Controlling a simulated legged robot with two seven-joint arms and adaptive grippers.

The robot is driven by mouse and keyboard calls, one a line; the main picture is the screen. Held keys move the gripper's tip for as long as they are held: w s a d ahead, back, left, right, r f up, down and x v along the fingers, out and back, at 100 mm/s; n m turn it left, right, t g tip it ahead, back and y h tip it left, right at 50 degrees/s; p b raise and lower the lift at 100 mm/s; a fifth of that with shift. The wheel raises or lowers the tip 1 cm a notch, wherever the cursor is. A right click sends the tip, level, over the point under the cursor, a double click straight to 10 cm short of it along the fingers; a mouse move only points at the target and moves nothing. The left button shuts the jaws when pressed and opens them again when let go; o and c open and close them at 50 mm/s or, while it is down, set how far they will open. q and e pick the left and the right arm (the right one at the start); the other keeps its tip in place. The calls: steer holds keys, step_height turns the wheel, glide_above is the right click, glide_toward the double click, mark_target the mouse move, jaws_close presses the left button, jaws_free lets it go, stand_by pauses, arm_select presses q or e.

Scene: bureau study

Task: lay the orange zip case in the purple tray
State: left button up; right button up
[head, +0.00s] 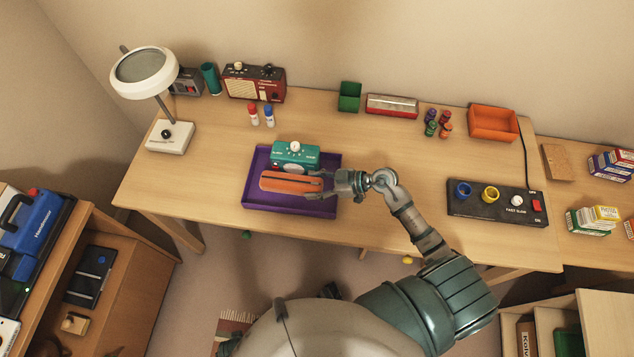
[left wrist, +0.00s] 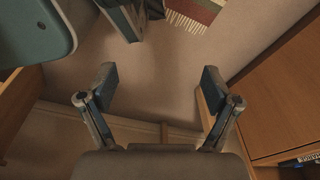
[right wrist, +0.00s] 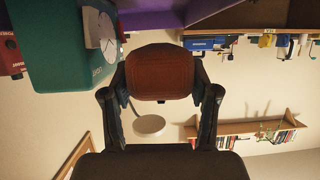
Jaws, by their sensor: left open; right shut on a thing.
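The orange zip case (head: 290,183) is a long rounded case with a dark zip line. It lies level across the purple tray (head: 262,203) in the head view; I cannot tell whether it touches the tray floor. My right gripper (head: 325,184) is shut on the case's right end. In the right wrist view the case end (right wrist: 160,72) fills the space between the fingers, with part of the purple tray (right wrist: 160,18) beyond. My left gripper (left wrist: 160,80) is open and empty above the floor, away from the desk.
A teal device (head: 296,157) with a dial stands at the tray's back, close behind the case. A black control box (head: 496,203) is to the right. Desk left of the tray is clear.

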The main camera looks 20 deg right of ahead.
steer(key=shift+a+f+b, duration=0.65)
steer(key=shift+a+b, duration=0.3)
steer(key=shift+b, duration=0.05)
steer(key=shift+d+f+b, duration=0.75)
steer(key=shift+d+b, duration=0.1)
steer(key=shift+d, duration=0.05)
steer(key=shift+a+f+b, duration=0.45)
steer(key=shift+a+b, duration=0.3)
steer(key=shift+b, duration=0.2)
steer(key=shift+d+f+b, duration=0.3)
steer(key=shift+b, duration=0.15)
steer(key=shift+d+f, duration=0.15)
steer(key=shift+d, duration=0.15)
steer(key=shift+a, duration=0.4)
steer(key=o, duration=1.3)
arm_select(q)
steer(key=w+r, duration=0.2)
steer(key=r, duration=0.7)
steer(key=w+r, duration=0.2)
steer(key=r, duration=0.6)
steer(key=shift+w+d+r+t, duration=0.15)
steer(key=shift+w+r+t, duration=0.25)
arm_select(e)
steer(key=shift+o, duration=1.1)
steer(key=shift+d, duration=0.3)
arm_select(q)
steer(key=shift+a, duration=0.2)
arm_select(e)
steer(key=shift+a, duration=0.25)
